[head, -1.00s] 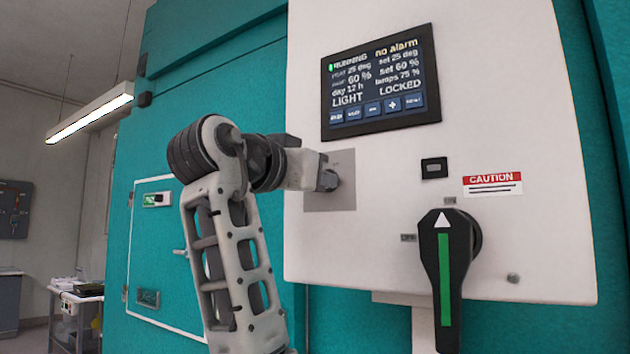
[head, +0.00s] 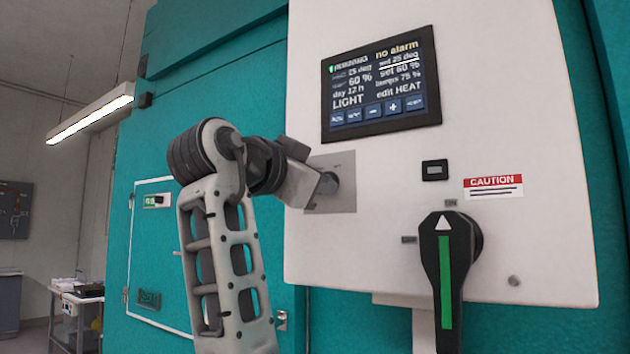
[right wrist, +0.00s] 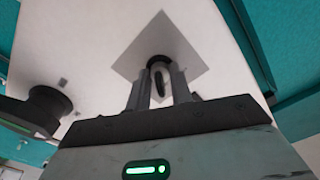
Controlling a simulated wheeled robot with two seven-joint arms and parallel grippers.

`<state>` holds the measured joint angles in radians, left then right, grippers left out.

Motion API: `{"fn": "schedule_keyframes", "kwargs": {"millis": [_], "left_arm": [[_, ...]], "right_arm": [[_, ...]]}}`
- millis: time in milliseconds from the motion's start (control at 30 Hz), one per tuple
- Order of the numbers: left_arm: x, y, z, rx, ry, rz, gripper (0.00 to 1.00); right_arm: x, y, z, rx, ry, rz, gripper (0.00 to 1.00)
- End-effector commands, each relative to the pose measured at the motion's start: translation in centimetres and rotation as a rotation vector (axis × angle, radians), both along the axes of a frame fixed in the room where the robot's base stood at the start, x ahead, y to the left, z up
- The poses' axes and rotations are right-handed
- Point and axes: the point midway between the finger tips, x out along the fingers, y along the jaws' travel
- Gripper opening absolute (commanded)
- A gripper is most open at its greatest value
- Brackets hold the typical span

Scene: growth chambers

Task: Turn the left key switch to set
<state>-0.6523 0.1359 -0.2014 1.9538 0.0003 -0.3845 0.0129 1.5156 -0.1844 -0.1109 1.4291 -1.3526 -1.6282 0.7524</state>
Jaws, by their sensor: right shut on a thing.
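The key switch (head: 333,181) sits on a square grey plate (head: 343,203) on the white control panel, below and left of the screen. My right gripper (head: 322,186) is at the switch, its wrist tilted. In the right wrist view the fingers (right wrist: 161,90) are shut on the key (right wrist: 158,77), which stands out from a dark round collar. The fingers hide part of the key and its position marks are too small to read. The screen (head: 383,88) shows "no alarm" and "edit HEAT", with the "set 25 deg" line underlined. My left gripper is not in view.
A large black rotary handle (head: 440,265) with a green stripe stands right of the key switch, pointing up. A small black window (head: 435,170) and a caution label (head: 493,187) are above it. A teal chamber door (head: 160,260) is at the left.

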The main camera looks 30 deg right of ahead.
Motion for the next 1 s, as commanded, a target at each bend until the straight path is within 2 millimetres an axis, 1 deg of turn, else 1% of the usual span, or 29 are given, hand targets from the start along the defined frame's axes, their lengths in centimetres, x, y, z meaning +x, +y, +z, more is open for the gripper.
{"fn": "schedule_keyframes", "kwargs": {"millis": [200,233,500,633,767,1000], "left_arm": [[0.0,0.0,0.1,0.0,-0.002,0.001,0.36],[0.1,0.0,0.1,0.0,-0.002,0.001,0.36],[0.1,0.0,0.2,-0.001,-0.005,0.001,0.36],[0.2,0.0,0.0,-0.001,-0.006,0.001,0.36],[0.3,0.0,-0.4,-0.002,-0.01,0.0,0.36],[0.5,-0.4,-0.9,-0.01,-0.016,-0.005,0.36]], "right_arm": [[0.0,0.0,0.0,-0.001,-0.001,0.0,0.0],[0.0,0.0,0.0,-0.001,-0.001,0.0,0.28],[0.0,0.0,0.0,-0.001,-0.001,0.0,0.28],[-0.2,0.7,-0.1,-0.001,0.001,0.002,0.28],[-1.0,2.6,-0.2,-0.002,-0.001,0.003,0.28],[-3.3,8.1,-0.2,-0.003,-0.001,0.005,0.28]]}}
